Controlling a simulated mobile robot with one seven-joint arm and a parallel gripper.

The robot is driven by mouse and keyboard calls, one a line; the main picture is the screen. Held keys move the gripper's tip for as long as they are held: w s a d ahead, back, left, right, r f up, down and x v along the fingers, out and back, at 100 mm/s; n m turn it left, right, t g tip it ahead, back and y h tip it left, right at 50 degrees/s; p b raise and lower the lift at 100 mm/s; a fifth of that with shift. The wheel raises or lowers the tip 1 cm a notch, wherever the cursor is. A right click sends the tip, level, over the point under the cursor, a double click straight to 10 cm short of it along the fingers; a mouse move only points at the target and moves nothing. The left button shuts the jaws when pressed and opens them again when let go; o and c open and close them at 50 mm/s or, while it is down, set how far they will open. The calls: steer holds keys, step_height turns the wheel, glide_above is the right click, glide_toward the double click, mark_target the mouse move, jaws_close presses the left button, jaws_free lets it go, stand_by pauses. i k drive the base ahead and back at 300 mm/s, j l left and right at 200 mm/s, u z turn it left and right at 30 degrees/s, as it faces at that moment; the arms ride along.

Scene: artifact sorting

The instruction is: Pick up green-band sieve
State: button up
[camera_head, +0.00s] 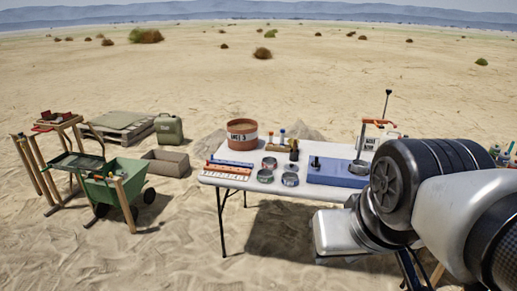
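Several small round metal dishes that look like sieves stand close together on the white folding table. One is at the back (269,163), one at the front left (265,176) and one at the front right (290,180). They are too small here to tell which has a green band. My arm fills the lower right of the view, over the table's right front part. The fingers of my gripper do not show, so I cannot see if it holds anything.
The white table (223,180) also bears a terracotta bucket (242,134), an orange-and-white ruler (226,172), a blue case (335,178) and small bottles. A green wheelbarrow (128,175), a crate (166,163) and a jerrycan (169,129) stand at left. Open sand lies before the table.

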mark_target(263, 176)
steer(key=l+z, duration=0.25)
steer(key=l, duration=0.15)
steer(key=l+z, duration=0.25)
steer(key=l, duration=0.15)
steer(key=i+j, duration=0.25)
steer(key=i+j+z, duration=0.1)
steer(key=i+j, duration=0.15)
steer(key=j, duration=0.15)
steer(key=i+j, duration=0.2)
steer(key=i+j+z, duration=0.15)
steer(key=j, duration=0.3)
steer(key=i+j, duration=0.3)
steer(key=i+j+z, duration=0.1)
steer(key=j, duration=0.3)
steer(key=i+j, duration=0.3)
steer(key=i+j+z, duration=0.1)
steer(key=j, duration=0.35)
steer(key=i+j+z, duration=0.1)
steer(key=i+j, duration=0.45)
steer(key=i, duration=0.15)
